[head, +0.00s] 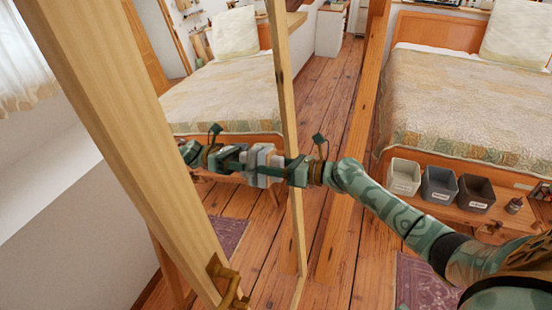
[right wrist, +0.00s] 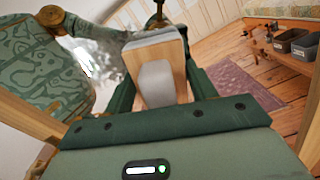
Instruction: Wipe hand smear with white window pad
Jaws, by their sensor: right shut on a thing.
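My right gripper (head: 280,170) is shut on the white window pad (head: 263,165), a wood-backed block with a pale grey-white face. In the right wrist view the pad (right wrist: 155,65) sits between the dark green fingers. It is close to the reflective window pane (head: 225,205); I cannot tell whether it touches. A mirrored arm and gripper show in the pane. A cloudy whitish hand smear (right wrist: 98,58) shows on the glass left of the pad in the right wrist view. I cannot make it out in the head view. My left gripper is not in view.
The wooden window frame (head: 125,120) has a brass handle (head: 228,284) low down. A bed (head: 460,100) stands at right. Before it a bench (head: 440,208) holds a white bin (head: 403,177), a grey bin (head: 439,186) and a brown bin (head: 475,193). Plank floor lies between.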

